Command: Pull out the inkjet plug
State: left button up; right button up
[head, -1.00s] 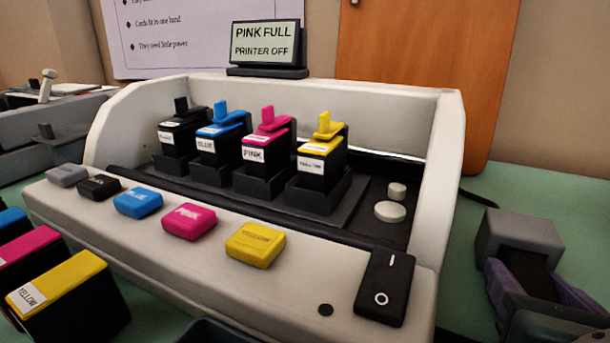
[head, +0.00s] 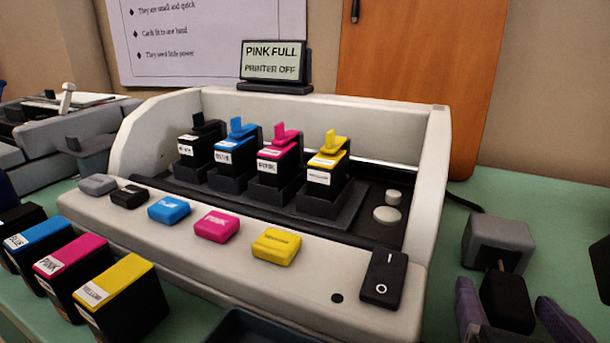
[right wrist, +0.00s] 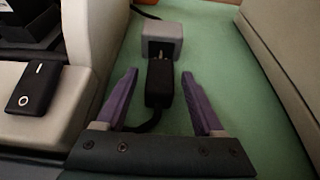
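The black inkjet plug (head: 507,302) lies on the green table in front of the grey socket block (head: 498,243). In the right wrist view the plug (right wrist: 159,86) is apart from the socket block (right wrist: 161,38), with its metal prongs showing in the short gap. My right gripper (head: 505,292) has purple fingers, open, one on each side of the plug. The right wrist view shows the gripper (right wrist: 158,74) with a gap between each finger and the plug. The inkjet printer (head: 365,330) has a display (head: 275,62) reading "PINK FULL, PRINTER OFF". My left gripper is not in view.
The printer's black power switch (head: 382,279) is left of the plug. Several spare cartridges, including a yellow one (head: 125,295), stand at the front left. A beige wall-like object (right wrist: 285,50) borders the right side in the wrist view. Green table shows between.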

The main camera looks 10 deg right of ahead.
jog(key=p+v, duration=0.5)
jog(key=v, duration=0.3)
jog(key=shift+s+a+r, duration=0.1)
jog(key=shift+s+r, duration=0.15)
jog(key=shift+s+a+r, duration=0.1)
jog(key=shift+s+a, duration=0.2)
jog(key=shift+s, duration=0.2)
